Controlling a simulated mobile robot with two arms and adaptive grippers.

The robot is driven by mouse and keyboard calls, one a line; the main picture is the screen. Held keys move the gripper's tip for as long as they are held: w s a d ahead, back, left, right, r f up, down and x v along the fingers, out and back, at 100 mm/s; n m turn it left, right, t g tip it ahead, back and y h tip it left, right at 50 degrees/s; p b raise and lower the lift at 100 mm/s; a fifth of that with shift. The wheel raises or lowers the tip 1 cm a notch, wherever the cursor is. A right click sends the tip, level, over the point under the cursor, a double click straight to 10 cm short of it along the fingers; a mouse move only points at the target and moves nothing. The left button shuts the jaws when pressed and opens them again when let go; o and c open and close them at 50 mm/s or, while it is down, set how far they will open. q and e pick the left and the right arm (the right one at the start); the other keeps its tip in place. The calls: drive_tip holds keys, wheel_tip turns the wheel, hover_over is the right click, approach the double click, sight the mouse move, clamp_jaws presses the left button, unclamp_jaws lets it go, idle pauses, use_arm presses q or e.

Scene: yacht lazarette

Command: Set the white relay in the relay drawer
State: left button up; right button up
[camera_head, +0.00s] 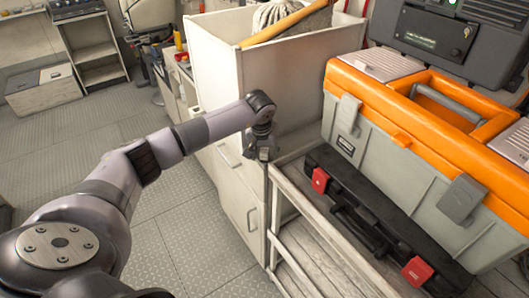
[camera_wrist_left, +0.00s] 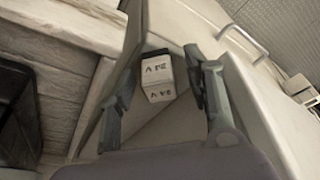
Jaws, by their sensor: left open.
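The white relay (camera_wrist_left: 157,78) is a small block with dark markings on two faces. In the left wrist view it lies between the two fingers of my left gripper (camera_wrist_left: 162,98), with a visible gap on either side. In the head view my left gripper (camera_head: 263,153) points down at the corner of the white cabinet, beside the wooden rack. The relay cannot be made out there. My right gripper is not in view.
A grey and orange toolbox (camera_head: 385,150) sits above a black case (camera_head: 345,215) with red latches on the slatted wooden rack (camera_head: 318,222). An open white bin (camera_head: 270,65) holds rope. The metal floor (camera_head: 185,225) left of the cabinet is clear.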

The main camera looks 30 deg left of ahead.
use_arm(q)
drive_tip(key=shift+c, duration=0.4)
clamp_jaws()
drive_tip(key=shift+r, duration=0.1)
